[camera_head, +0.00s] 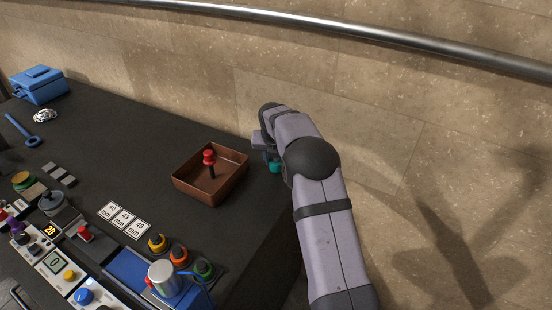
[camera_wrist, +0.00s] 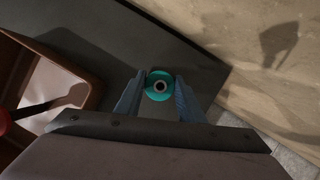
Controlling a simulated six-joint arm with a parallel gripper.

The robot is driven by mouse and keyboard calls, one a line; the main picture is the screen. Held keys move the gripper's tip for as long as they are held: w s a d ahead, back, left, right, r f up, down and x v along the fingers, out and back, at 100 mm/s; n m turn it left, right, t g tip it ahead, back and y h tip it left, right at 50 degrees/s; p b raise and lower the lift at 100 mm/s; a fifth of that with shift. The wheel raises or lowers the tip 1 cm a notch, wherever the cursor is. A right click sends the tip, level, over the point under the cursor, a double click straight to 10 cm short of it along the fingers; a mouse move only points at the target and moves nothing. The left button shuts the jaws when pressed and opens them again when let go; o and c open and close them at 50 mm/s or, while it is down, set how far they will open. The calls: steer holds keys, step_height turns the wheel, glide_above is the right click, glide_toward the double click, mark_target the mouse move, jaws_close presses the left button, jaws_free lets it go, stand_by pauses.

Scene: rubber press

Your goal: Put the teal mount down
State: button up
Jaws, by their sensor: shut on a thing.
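The teal mount (camera_wrist: 159,86) is a round ring-shaped piece with a dark centre and sits between the two blue fingers of my gripper (camera_wrist: 156,92) in the wrist view. In the head view my gripper (camera_head: 268,157) is at the right end of the dark bench, and a bit of the teal mount (camera_head: 275,167) shows below it. My gripper is shut on the mount. The mount is close to the dark bench top; I cannot tell whether it touches it.
A brown tray (camera_head: 187,192) with a red-handled tool (camera_head: 209,158) in it stands left of my gripper. The tiled wall (camera_wrist: 265,60) is close on the right. Open bench top (camera_head: 145,125) lies behind and left of the tray.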

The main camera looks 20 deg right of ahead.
steer(key=shift+f, duration=0.15)
steer(key=o, duration=1.1)
steer(key=shift+s+r, duration=0.1)
steer(key=shift+r, duration=0.45)
steer(key=b+v, duration=0.2)
steer(key=v, duration=0.9)
steer(key=shift+s+r, duration=0.1)
steer(key=shift+s, duration=0.1)
